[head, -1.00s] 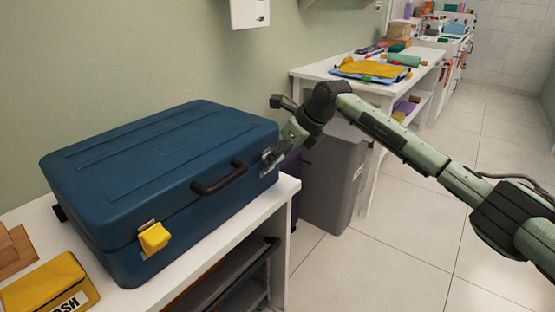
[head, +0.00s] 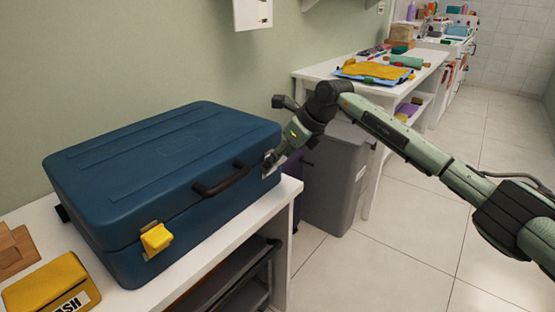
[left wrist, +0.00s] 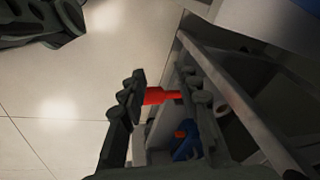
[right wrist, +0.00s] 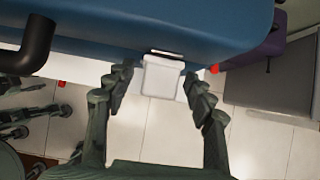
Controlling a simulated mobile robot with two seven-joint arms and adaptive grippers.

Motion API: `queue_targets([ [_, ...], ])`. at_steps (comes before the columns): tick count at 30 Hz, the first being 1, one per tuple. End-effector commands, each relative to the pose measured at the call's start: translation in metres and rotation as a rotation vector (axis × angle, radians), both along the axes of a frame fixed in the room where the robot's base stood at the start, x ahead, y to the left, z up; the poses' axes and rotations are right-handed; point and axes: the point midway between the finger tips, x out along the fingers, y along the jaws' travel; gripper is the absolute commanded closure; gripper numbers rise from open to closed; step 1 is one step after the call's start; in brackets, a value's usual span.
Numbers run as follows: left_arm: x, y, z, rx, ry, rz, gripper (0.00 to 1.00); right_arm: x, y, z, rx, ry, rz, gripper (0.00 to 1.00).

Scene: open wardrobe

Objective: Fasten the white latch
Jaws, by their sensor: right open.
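The blue case (head: 165,170) lies shut on the white table, its black handle (head: 222,181) on the front side. The white latch (right wrist: 162,77) hangs from the case's edge in the right wrist view; in the head view my gripper largely hides it. My right gripper (head: 276,160) is at the case's right front end. In the right wrist view my right gripper (right wrist: 158,78) is open, with a finger on each side of the latch and gaps between. A yellow latch (head: 156,239) sits on the front left. My left gripper (left wrist: 160,85) is open, away from the case.
A yellow pouch (head: 50,284) and brown wooden pieces (head: 16,250) lie left of the case on the white table (head: 236,232). A grey bin (head: 335,178) stands to the right. In the left wrist view a red object (left wrist: 160,96) shows beyond the fingers.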

Motion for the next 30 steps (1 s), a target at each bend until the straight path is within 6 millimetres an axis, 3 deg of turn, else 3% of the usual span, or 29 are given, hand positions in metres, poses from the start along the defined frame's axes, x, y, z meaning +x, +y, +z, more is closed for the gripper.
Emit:
queue_targets([
  [15, -0.002, -0.002, 0.000, -0.003, 0.001, -0.001, 0.68, -0.031, -0.044, 0.081, 0.000, -0.003, 0.000, 0.46],
  [21, -0.002, -0.003, 0.000, -0.004, 0.001, -0.001, 0.68, -0.038, -0.051, 0.095, 0.000, -0.001, 0.001, 0.46],
  [30, -0.002, -0.003, 0.000, -0.004, 0.001, -0.001, 0.68, -0.039, -0.052, 0.097, 0.000, 0.000, 0.001, 0.46],
])
